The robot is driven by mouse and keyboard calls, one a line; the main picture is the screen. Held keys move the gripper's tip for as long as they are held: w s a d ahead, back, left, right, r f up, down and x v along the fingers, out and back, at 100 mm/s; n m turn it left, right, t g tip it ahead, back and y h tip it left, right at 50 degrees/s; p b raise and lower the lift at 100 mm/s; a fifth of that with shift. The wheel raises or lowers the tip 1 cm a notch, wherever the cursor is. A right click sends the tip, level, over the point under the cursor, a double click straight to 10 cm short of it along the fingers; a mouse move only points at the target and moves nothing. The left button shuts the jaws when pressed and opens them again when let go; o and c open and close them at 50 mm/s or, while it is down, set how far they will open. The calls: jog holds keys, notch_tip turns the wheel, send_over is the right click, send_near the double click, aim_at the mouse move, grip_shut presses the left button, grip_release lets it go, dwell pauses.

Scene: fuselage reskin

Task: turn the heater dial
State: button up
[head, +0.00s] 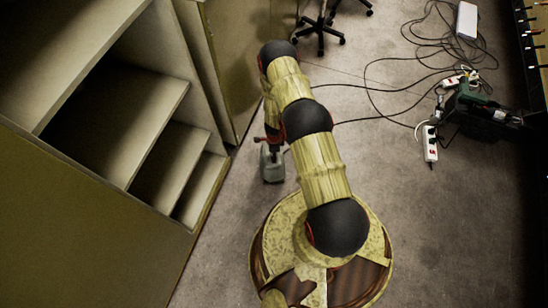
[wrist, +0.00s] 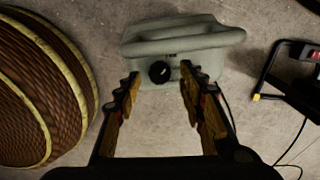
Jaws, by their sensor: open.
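The heater (wrist: 205,50) is a small grey-green box with a rounded carrying handle, standing on the floor in the wrist view. Its round black dial (wrist: 159,72) is on the face towards me. My gripper (wrist: 160,79) is open, with one finger on each side of the dial in the picture and nothing between them. I cannot tell how far the fingertips are from the dial, and no contact shows. In the head view the heater (head: 272,167) stands on the carpet just below my gripper (head: 269,145), which is small and partly hidden there.
A shelf unit (head: 160,130) and cabinet stand to the left of the heater. Cables, a white power strip (head: 430,143) and a green tool (head: 470,95) lie at right. A black frame (wrist: 270,72) is right of the heater. Chair casters (head: 320,35) show beyond. My base is at left in the wrist view.

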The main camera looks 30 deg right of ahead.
jog(key=shift+f, duration=0.75)
jog(key=c, duration=0.3)
grip_shut()
